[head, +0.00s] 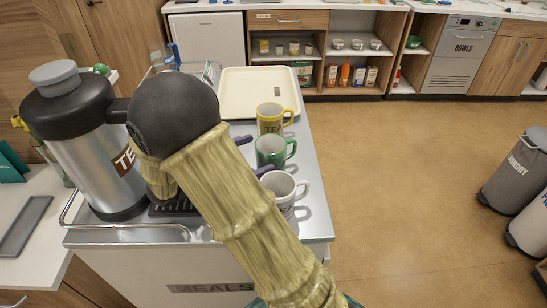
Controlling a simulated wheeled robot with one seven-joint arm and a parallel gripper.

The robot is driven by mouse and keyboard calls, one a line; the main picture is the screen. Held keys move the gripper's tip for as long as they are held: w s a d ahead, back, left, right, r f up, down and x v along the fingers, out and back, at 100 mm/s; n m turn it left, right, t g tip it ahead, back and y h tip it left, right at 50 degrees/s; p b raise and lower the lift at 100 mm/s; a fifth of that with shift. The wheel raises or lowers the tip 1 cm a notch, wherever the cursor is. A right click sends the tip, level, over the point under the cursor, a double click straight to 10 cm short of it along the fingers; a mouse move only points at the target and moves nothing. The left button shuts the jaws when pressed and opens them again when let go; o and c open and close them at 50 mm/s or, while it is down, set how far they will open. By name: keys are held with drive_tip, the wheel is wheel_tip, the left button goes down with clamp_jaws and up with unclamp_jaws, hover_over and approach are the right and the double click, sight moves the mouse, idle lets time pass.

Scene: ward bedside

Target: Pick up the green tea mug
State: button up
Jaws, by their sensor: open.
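The green tea mug (268,154) stands upright on the metal trolley top (318,215), its handle to the right. It is the middle one of a row of three mugs. A yellow mug (268,118) stands behind it and a white mug (278,188) in front. My gripper (254,155) is mostly hidden behind my arm. Only its two purple fingertips show, spread apart, just left of the green mug. The gripper is open, and the mug's left side is close to the fingertips. I cannot tell whether they touch it.
A large steel tea urn (107,165) stands at the trolley's left. A cream tray (232,90) lies at the back. The trolley has a rail (130,226) at its front left. Floor to the right is clear up to the grey bins (515,175).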

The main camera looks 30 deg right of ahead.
sight(283, 143)
drive_tip(key=d, duration=0.5)
drive_tip(key=shift+w+d+r, duration=0.1)
drive_tip(key=shift+w+d, duration=0.05)
drive_tip(key=shift+w, duration=0.05)
drive_tip(key=shift+c, duration=0.4)
drive_tip(key=c, duration=1.1)
wheel_tip(283, 143, up, 10)
drive_tip(key=shift+p, duration=0.85)
